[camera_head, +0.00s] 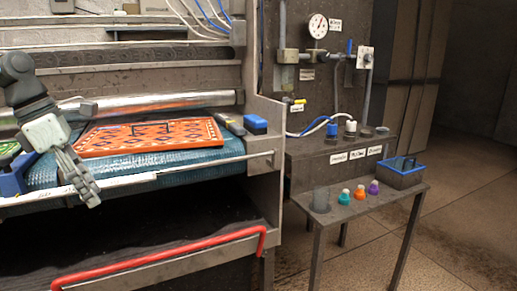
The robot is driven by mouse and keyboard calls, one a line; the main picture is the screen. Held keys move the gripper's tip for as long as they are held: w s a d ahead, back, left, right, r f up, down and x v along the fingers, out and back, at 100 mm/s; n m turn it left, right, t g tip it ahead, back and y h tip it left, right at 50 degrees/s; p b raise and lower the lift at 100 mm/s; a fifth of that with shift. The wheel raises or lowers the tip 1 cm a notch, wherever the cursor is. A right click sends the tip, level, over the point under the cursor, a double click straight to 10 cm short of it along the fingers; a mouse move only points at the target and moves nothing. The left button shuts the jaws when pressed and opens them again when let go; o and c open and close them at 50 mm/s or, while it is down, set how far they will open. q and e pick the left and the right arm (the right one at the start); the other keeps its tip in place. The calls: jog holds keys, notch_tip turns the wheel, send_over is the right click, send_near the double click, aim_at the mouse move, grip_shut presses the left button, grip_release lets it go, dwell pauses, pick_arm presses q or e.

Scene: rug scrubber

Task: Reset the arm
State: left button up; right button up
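My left arm comes in from the left edge, and its gripper (84,190) points down and to the right over the front edge of the machine bed. Its fingers look close together, but I cannot tell whether they are open or shut. I see nothing clearly held in it. An orange-red patterned rug (150,136) lies on the blue-green bed (190,158) of the machine, behind and to the right of the gripper. My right gripper is not in view.
A blue block (255,124) sits at the bed's right end. A red bar handle (165,258) runs along the lower front. Floor at right is clear.

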pick_arm(q)
jog(key=w+a+f+n+t+h, duration=0.5)
jog(key=f+n+t, duration=0.6)
jog(key=n, duration=0.5)
jog(key=s+a+f+n+y+p, duration=0.1)
jog(key=s+a+f+n+y, duration=0.25)
jog(key=f+n+y, duration=0.4)
jog(key=s+a+f+n+y, duration=0.2)
jog(key=s+f+n+y, duration=0.2)
jog(key=f+n, duration=0.65)
jog(key=s+d+f+n+g+h, duration=0.2)
jog(key=s+d+f+n+g, duration=0.7)
jog(key=s+d+f, duration=0.9)
jog(key=shift+s+d+n+g+p, duration=0.3)
jog(key=shift+s+d+n+g, duration=0.1)
jog(key=shift+d+n, duration=0.65)
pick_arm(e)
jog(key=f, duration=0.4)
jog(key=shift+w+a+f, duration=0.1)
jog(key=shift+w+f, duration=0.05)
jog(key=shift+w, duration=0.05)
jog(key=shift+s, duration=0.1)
